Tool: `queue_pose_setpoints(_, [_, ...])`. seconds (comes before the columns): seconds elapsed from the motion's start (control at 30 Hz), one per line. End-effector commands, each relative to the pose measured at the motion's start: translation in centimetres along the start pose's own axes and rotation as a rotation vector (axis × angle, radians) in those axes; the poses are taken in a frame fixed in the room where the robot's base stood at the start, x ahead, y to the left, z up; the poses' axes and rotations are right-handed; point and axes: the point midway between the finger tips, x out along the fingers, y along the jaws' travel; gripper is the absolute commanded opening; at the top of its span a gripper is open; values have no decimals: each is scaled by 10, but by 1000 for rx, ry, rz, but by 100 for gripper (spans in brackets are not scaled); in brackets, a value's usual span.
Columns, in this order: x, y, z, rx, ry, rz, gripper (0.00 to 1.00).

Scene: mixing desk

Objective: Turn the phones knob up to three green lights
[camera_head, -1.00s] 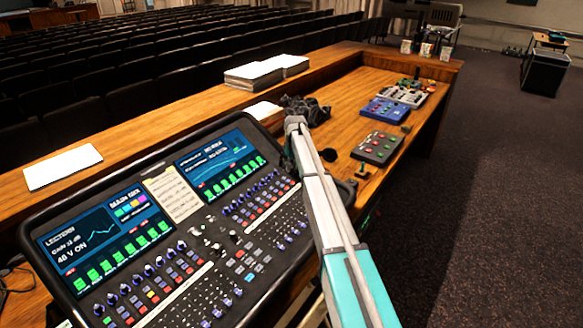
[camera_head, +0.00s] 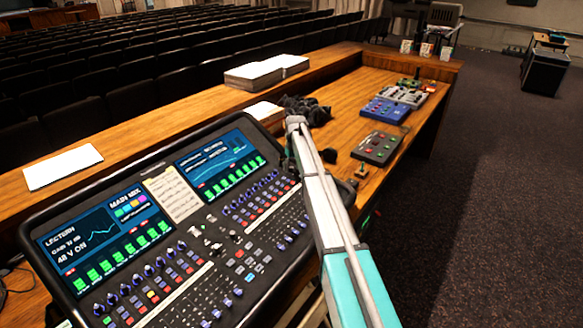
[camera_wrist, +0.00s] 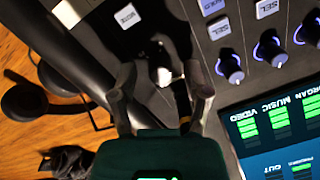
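The mixing desk (camera_head: 214,215) fills the lower left of the head view, with two lit screens and rows of knobs and faders. In the wrist view, a small pale-topped knob (camera_wrist: 163,75) stands on the dark panel. My gripper (camera_wrist: 160,88) has its two dark fingers apart on either side of this knob. I cannot tell whether they touch it. No label naming it as the phones knob is readable, and no ring of lights around it can be made out. In the head view my arm hides the desk's right edge, and the fingers cannot be made out.
Beside the knob are a white MUTE button (camera_wrist: 127,16) and a row of blue-lit knobs (camera_wrist: 229,67). Black headphones (camera_wrist: 50,92) lie on the wood. Farther right are a grey box (camera_head: 378,147) and a blue box (camera_head: 385,111). Paper stacks (camera_head: 266,72) lie on the ledge.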

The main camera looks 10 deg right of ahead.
Motion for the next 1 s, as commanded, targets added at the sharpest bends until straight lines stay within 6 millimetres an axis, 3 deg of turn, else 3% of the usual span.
queue_pose_setpoints(0.53, [0,0,0,-34,-2,3,64])
queue_pose_setpoints(1.0, [0,0,0,-293,-13,26,64])
